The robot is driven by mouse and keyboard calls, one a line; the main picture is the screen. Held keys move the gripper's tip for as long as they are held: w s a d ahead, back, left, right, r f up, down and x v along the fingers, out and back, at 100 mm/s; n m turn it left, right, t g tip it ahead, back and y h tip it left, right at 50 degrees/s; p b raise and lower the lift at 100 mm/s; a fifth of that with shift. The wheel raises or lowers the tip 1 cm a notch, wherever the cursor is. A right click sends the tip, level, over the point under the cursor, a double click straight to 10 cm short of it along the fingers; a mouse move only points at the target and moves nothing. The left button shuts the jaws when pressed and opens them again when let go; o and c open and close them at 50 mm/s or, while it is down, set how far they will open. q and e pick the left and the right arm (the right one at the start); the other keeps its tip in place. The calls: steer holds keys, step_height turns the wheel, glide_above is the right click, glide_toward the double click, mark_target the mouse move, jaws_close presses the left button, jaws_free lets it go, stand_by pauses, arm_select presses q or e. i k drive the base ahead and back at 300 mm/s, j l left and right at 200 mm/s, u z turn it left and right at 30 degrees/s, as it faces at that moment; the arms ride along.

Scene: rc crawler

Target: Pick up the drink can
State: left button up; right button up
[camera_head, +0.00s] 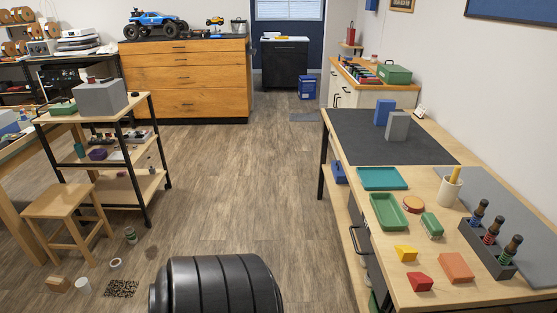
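Neither of my grippers is in view, and nothing is seen touching the can.
Near the can lie a white ring (116,263), a white cup (82,285), a wooden block (58,284) and a dark patterned patch (121,288). The stool (66,208) and shelf cart (148,192) stand close by. The middle floor is clear; a workbench (440,148) stands right.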

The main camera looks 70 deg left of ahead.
mark_target(130, 232)
steer(key=u, duration=3.5)
steer(key=i+l+z, duration=0.35)
steer(key=i+z, duration=0.35)
steer(key=i, duration=1.6)
steer(key=i+u, duration=0.4)
steer(key=i+l+u, duration=0.2)
steer(key=u, duration=0.2)
steer(key=i+l+u, duration=0.25)
steer(key=u, duration=0.15)
steer(key=i+l+u, duration=0.4)
steer(key=k+j, duration=0.05)
steer(key=k, duration=0.05)
